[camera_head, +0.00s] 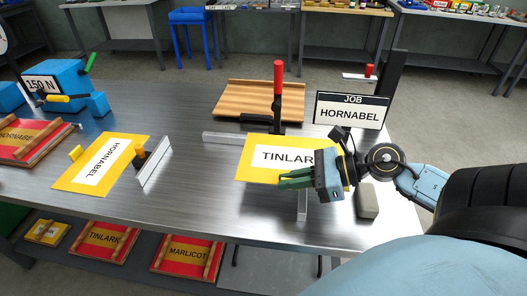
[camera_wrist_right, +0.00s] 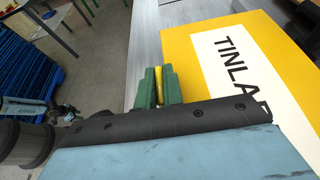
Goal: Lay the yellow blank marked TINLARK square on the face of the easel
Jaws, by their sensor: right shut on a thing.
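The yellow blank marked TINLARK (camera_head: 250,172) is on the right half of the metal bench, its white label facing up; it also fills the right of the wrist view (camera_wrist_right: 191,45). My right gripper (camera_head: 287,180) is over its near right part. Its green fingers (camera_wrist_right: 158,88) are shut on a narrow yellow piece, which looks like a grip tab of this blank. Whether the blank touches the bench is unclear. A slatted wooden board (camera_head: 245,98), likely the easel, stands behind the blank, partly hidden by a red-handled clamp (camera_head: 278,80). My left gripper is out of view.
A JOB sign reading HORNABEL (camera_head: 351,113) stands right of the blank. A yellow HORNABEL blank (camera_head: 75,180) lies at left beside a metal bar (camera_head: 155,165). Another metal bar (camera_head: 225,138) lies behind the TINLARK blank. A grey block (camera_head: 368,202) sits near the right edge.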

